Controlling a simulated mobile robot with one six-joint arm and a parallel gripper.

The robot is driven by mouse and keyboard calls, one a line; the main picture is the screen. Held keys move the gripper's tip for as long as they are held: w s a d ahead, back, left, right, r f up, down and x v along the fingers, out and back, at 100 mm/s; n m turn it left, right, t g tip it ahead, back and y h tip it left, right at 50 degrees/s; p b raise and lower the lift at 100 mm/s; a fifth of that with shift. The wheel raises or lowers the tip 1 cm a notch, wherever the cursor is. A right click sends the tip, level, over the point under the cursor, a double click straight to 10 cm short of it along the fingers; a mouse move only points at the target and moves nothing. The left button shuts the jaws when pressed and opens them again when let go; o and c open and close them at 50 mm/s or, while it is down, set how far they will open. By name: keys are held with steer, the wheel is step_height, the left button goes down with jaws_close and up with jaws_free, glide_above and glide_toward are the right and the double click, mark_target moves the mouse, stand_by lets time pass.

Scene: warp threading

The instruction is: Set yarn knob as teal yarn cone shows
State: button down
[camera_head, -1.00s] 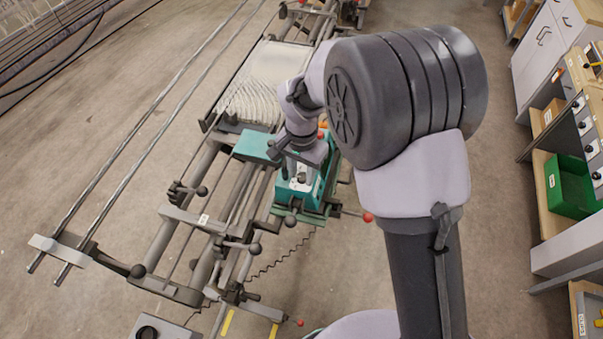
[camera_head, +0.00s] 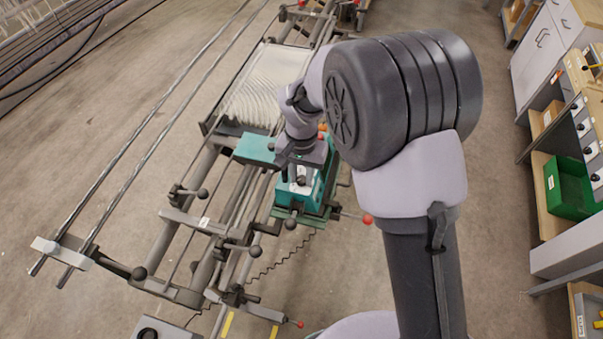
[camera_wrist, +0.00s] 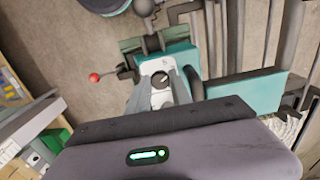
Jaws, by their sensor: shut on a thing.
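The yarn knob (camera_wrist: 160,80) is a dark round knob with a pale pointer mark, on a light panel of a teal machine head (camera_head: 309,193). In the wrist view my gripper (camera_wrist: 160,89) has a finger on each side of the knob and is shut on it. The head view shows my gripper (camera_head: 300,176) pointing down at the same panel, where the fingers partly cover the knob. The panel's scale marks are too small to read. I cannot make out a teal yarn cone in either view.
The grey loom frame (camera_head: 205,220) with rails and black-knobbed levers runs along the left. White threads (camera_head: 255,95) lie behind the head. A red-ball lever (camera_head: 367,219) sticks out to the right. Shelves with a green bin (camera_head: 568,188) stand at far right, past open floor.

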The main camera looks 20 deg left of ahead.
mark_target(302, 180)
steer(key=n+p, duration=0.1)
steer(key=n, duration=0.4)
steer(key=shift+n, duration=0.3)
stand_by(0.4)
steer(key=c, duration=1.4)
jaws_free()
steer(key=shift+c, duration=0.2)
steer(key=shift+r, duration=0.1)
step_height(302, 180, up, 17)
steer(key=p, duration=0.4)
steer(key=shift+r, duration=0.15)
